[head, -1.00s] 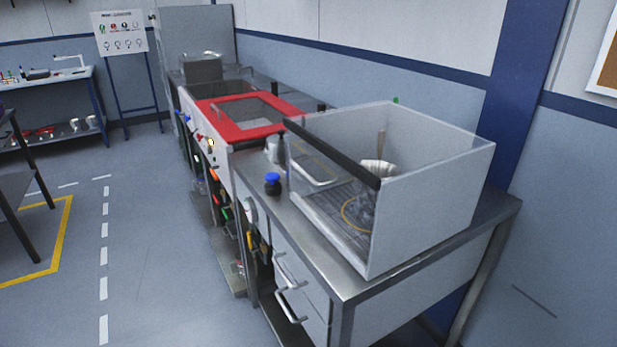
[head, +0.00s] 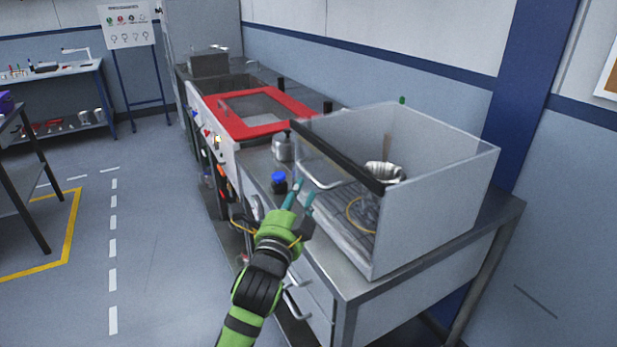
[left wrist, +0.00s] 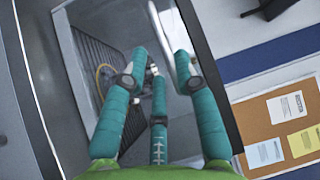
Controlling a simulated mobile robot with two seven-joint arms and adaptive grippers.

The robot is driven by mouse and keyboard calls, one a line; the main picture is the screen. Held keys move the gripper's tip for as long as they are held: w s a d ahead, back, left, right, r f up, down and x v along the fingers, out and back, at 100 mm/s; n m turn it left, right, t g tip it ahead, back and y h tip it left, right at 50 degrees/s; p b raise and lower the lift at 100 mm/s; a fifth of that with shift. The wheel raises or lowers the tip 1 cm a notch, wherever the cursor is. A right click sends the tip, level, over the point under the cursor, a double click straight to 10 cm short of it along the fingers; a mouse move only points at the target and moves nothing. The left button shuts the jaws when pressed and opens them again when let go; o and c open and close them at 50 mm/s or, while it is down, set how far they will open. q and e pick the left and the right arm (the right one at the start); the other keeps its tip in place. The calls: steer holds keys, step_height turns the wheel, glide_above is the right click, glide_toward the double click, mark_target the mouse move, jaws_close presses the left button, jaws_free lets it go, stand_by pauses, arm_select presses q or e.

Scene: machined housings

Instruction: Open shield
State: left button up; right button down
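The clear shield (head: 335,165) is the front pane of a boxy enclosure on the steel bench, with a black bar (head: 338,156) along its top edge. A light curved handle (head: 316,174) is on the pane; it also shows in the left wrist view (left wrist: 170,40). My left gripper (head: 298,192) is in front of the shield, near the handle. In the left wrist view its teal fingers (left wrist: 165,75) are spread apart with nothing held. The handle appears just beyond the fingers; I cannot tell whether they touch. My right gripper is in neither view.
A blue-capped bottle (head: 279,182) and a metal container (head: 284,147) stand on the bench left of the enclosure. A metal part (head: 382,171) is inside. A red-framed cover (head: 262,110) lies farther along.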

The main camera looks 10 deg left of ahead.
mark_target(308, 172)
arm_select(q)
steer(key=shift+w+d+r+p, duration=0.1)
steer(key=shift+w+r+p, duration=0.1)
steer(key=shift+w, duration=0.95)
steer(key=shift+w+d+r+p, duration=0.1)
steer(key=shift+w+p, duration=0.15)
steer(key=shift+w, duration=0.85)
steer(key=shift+w+d+r+p, duration=0.1)
steer(key=shift+w+r+p, duration=0.1)
steer(key=shift+w, duration=0.95)
steer(key=shift+a, duration=0.1)
jaws_close()
